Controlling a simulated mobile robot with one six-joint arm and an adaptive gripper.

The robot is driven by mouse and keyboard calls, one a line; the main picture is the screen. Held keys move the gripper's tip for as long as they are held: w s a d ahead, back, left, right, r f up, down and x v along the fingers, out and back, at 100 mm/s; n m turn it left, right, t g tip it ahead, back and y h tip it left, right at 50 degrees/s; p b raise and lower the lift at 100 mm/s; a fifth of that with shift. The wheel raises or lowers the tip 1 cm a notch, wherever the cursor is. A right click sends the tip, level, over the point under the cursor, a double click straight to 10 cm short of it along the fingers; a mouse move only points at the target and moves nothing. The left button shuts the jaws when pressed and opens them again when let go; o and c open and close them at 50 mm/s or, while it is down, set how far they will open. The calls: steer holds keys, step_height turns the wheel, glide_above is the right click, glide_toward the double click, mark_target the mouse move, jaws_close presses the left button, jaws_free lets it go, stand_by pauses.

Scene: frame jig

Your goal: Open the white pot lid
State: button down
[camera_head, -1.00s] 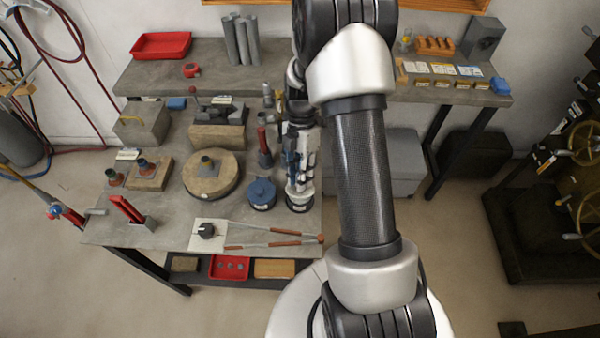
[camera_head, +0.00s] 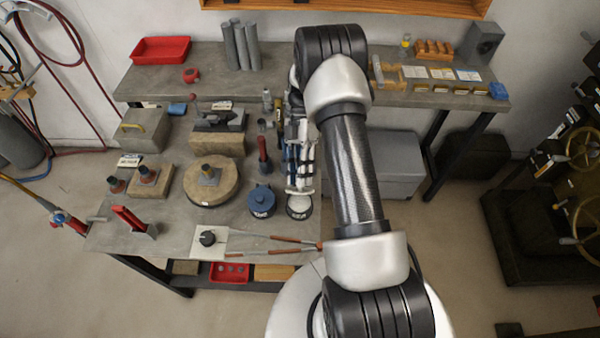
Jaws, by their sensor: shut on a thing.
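The white pot (camera_head: 299,205) stands near the right end of the left bench, just right of a blue lidded pot (camera_head: 262,202). A pale round top and a dark lower band of it show. My gripper (camera_head: 300,187) is directly over the white pot, pointing down, and is shut on its lid. The fingers and wrist hide the lid's knob and most of the lid. I cannot tell whether there is a gap between the lid and the pot.
Long red-handled tongs (camera_head: 285,246) lie on the bench front.

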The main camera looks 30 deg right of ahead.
steer(key=c, duration=1.4)
jaws_free()
steer(key=shift+v, duration=6)
steer(key=shift+r, duration=0.1)
